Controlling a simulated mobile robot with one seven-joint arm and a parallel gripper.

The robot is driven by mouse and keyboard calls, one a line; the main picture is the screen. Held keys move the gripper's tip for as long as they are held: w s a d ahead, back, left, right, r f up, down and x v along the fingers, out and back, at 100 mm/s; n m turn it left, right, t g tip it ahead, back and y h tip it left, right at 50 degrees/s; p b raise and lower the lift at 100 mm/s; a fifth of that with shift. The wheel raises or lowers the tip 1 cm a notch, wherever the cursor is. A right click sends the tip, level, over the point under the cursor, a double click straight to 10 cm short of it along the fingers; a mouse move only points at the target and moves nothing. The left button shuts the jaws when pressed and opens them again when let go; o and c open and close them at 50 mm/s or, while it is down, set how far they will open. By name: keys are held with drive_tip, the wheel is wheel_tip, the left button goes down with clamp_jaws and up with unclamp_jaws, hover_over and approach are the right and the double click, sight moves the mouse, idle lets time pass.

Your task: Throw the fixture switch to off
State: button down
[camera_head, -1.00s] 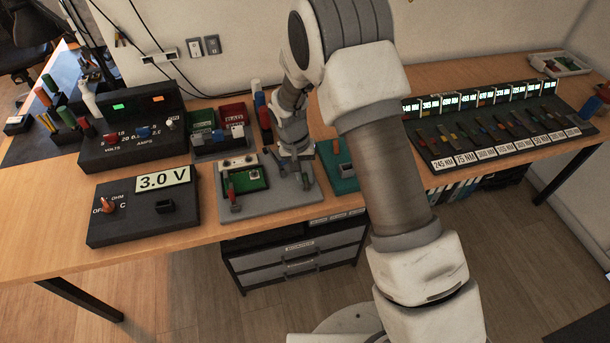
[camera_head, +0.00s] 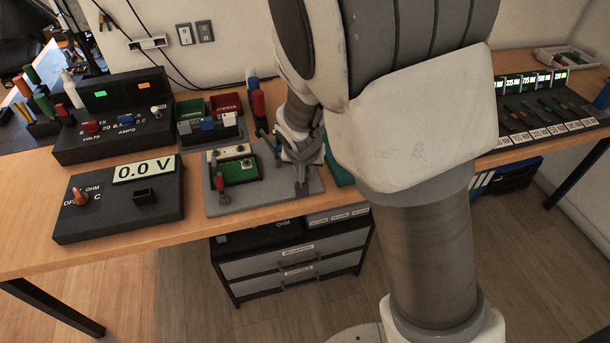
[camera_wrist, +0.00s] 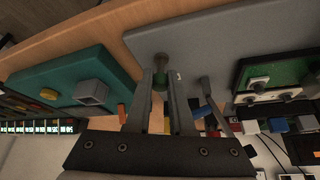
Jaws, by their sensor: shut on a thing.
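The grey fixture plate (camera_head: 258,203) lies on the wooden bench and carries a green board (camera_head: 240,170). A red-handled lever (camera_head: 219,182) stands at its left. My gripper (camera_head: 301,186) is at the plate's right end, pointing down. In the wrist view my gripper (camera_wrist: 160,92) has its fingers either side of a small round-topped switch lever (camera_wrist: 161,60) on the grey plate, shut on it. The fingers partly hide it, so its exact tilt cannot be told. A thin grey lever (camera_wrist: 211,98) stands beside the right finger.
The meter (camera_head: 146,170), left of the plate, reads 0.0 V. A power supply (camera_head: 115,118) stands behind it. A teal block (camera_wrist: 85,77) is close beside my gripper in the wrist view. Red and green bins (camera_head: 226,104) are behind. My arm hides the bench's middle.

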drive_tip(key=shift+s+f+t+y+b, duration=0.15)
drive_tip(key=shift+s+t+y+b, duration=0.3)
drive_tip(key=shift+t+b, duration=1.25)
drive_tip(key=shift+s+d+b, duration=0.1)
drive_tip(key=shift+s+b, duration=0.15)
drive_tip(key=shift+b, duration=0.7)
drive_tip(key=shift+s+d+t+y, duration=0.15)
drive_tip(key=shift+t+y, duration=0.1)
drive_tip(key=shift+t, duration=0.65)
drive_tip(key=c, duration=0.8)
unclamp_jaws()
drive_tip(key=shift+s, duration=0.1)
